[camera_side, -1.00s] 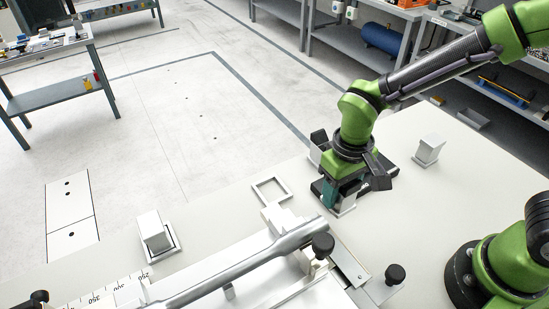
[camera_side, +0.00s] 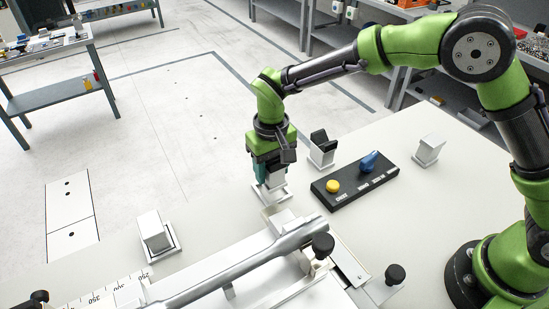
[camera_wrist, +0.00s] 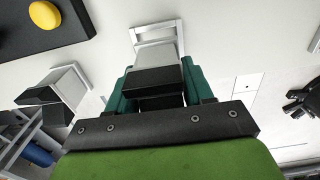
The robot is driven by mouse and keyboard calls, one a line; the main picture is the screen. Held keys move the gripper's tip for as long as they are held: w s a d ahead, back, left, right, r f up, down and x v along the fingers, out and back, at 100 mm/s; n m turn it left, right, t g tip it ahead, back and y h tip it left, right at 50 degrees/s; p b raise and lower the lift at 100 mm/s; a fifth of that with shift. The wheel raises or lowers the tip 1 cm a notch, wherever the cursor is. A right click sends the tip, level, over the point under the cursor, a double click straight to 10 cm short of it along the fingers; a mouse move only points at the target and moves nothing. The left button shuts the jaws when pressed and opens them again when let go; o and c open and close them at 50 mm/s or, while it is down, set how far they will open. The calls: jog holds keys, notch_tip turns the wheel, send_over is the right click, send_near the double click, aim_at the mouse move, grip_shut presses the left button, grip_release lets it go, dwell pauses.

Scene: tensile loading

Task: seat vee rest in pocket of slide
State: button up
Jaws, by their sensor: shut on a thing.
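My gripper (camera_side: 268,172) points down in the side view, shut on the vee rest (camera_side: 277,182), a pale block. In the wrist view the vee rest (camera_wrist: 155,72) has a dark top part and sits between the green fingers of my gripper (camera_wrist: 158,88). The slide's pocket, a pale square frame (camera_wrist: 152,31), shows just beyond the block's lower end.
A similar block with a dark top (camera_side: 322,150) stands behind right. A black control box (camera_side: 352,186) with yellow and blue knobs lies to the right. Another block (camera_side: 430,150) stands farther right; one in a frame (camera_side: 153,232) is at left. The machine bar (camera_side: 235,265) is in front.

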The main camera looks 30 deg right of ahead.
aim_at(271, 179)
jog(key=shift+f, duration=1.75)
jog(key=shift+f, duration=0.15)
jog(key=o, duration=1.3)
